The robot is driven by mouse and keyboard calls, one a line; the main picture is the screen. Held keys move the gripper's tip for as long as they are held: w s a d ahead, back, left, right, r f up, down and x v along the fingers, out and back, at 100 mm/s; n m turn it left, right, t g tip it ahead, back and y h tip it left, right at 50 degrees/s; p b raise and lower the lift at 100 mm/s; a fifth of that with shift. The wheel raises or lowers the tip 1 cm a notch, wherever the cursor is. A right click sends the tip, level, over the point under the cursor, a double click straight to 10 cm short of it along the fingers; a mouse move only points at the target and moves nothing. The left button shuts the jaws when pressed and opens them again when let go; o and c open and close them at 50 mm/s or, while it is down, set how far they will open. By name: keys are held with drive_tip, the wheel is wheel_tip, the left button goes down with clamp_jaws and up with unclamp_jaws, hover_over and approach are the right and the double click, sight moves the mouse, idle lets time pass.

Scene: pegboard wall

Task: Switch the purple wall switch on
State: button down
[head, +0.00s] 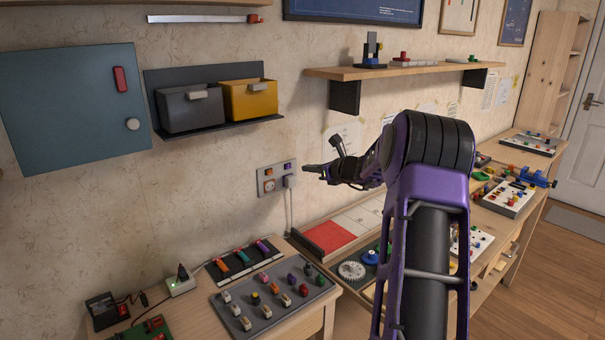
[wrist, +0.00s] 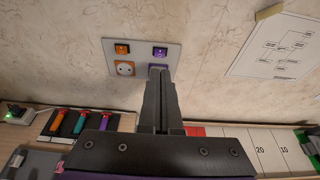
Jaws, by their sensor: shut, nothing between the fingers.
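A grey wall plate (head: 262,181) is fixed to the wall. The purple switch (head: 288,167) is at its upper right; the wrist view shows it too (wrist: 160,51). Its rocker is small and dark in the wrist view, so I cannot tell whether it is on. My gripper (head: 306,168) is shut and empty, pointing at the wall. In the wrist view its fingertips (wrist: 158,72) appear just below the purple switch and cover part of the plate's lower right. In the head view they appear just right of the plate. I cannot tell the exact gap.
An orange switch (wrist: 122,48) sits left of the purple one, above an orange-rimmed socket (wrist: 124,68). A grey plug (head: 290,181) with a hanging cable is below the purple switch. A bench with a panel of knobs (head: 270,300) stands below; a shelf (head: 400,69) is above right.

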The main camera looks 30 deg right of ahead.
drive_tip(key=shift+s+d+r, duration=0.25)
drive_tip(key=shift+s+r, duration=0.5)
drive_tip(key=shift+s, duration=0.3)
drive_tip(key=shift+s+d+r, duration=0.2)
drive_tip(key=shift+s+r, duration=0.55)
drive_tip(key=shift+s, duration=0.25)
